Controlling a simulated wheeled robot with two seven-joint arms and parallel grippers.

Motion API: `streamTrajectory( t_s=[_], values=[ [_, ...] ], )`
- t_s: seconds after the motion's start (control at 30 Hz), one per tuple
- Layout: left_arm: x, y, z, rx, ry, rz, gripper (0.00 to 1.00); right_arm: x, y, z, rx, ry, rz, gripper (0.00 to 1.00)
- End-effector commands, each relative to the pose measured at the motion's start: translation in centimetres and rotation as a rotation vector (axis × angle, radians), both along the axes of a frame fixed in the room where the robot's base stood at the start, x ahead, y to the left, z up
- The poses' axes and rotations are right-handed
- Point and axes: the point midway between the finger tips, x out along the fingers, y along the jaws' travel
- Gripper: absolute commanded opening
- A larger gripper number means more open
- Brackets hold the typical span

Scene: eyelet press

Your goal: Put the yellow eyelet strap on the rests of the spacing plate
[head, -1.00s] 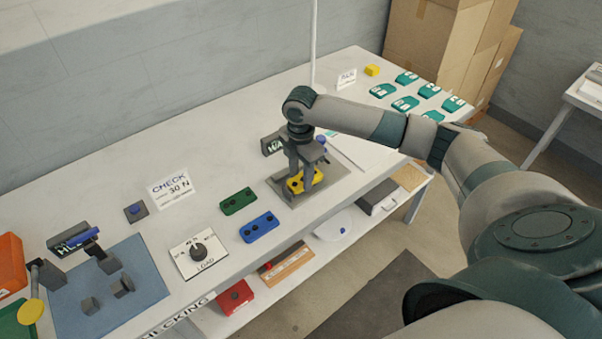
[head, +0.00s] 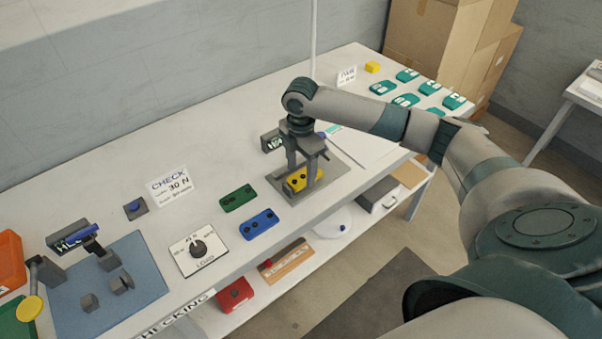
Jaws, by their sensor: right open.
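The yellow eyelet strap (head: 298,181) has dark round holes and lies low over the grey spacing plate (head: 333,178), in the middle of the bench. My right gripper (head: 302,178) points straight down over the strap, its two fingers apart, one towards each end of the strap. The fingers hide parts of the strap and the plate's rests, so I cannot tell exactly how the strap sits on the rests. My left gripper is out of view.
A green strap (head: 238,198) and a blue strap (head: 260,225) lie left of the plate. A LOAD dial (head: 198,249) and a CHECK card (head: 171,186) stand further left. A dark device with a small display (head: 272,141) is close behind the gripper. Teal parts (head: 406,100) lie at the far right.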

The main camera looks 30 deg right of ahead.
Motion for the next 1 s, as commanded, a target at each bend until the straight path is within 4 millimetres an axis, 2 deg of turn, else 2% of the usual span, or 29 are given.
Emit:
streamTrajectory(
  t_s=[0.4, 0.6, 0.77, 1.0],
  values=[
    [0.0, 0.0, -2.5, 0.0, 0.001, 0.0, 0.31, 0.2, 0.0, 6.9, 0.0, -0.005, 0.0, 0.57],
    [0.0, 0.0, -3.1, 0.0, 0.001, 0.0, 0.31, 0.1, 0.1, 9.6, 0.001, -0.002, 0.001, 0.57],
    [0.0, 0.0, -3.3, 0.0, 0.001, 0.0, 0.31, 0.0, 0.0, 10.6, 0.001, -0.001, 0.0, 0.57],
    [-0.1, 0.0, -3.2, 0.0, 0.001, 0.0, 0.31, 0.0, 0.1, 10.8, 0.001, 0.0, 0.0, 0.57]
  ],
)
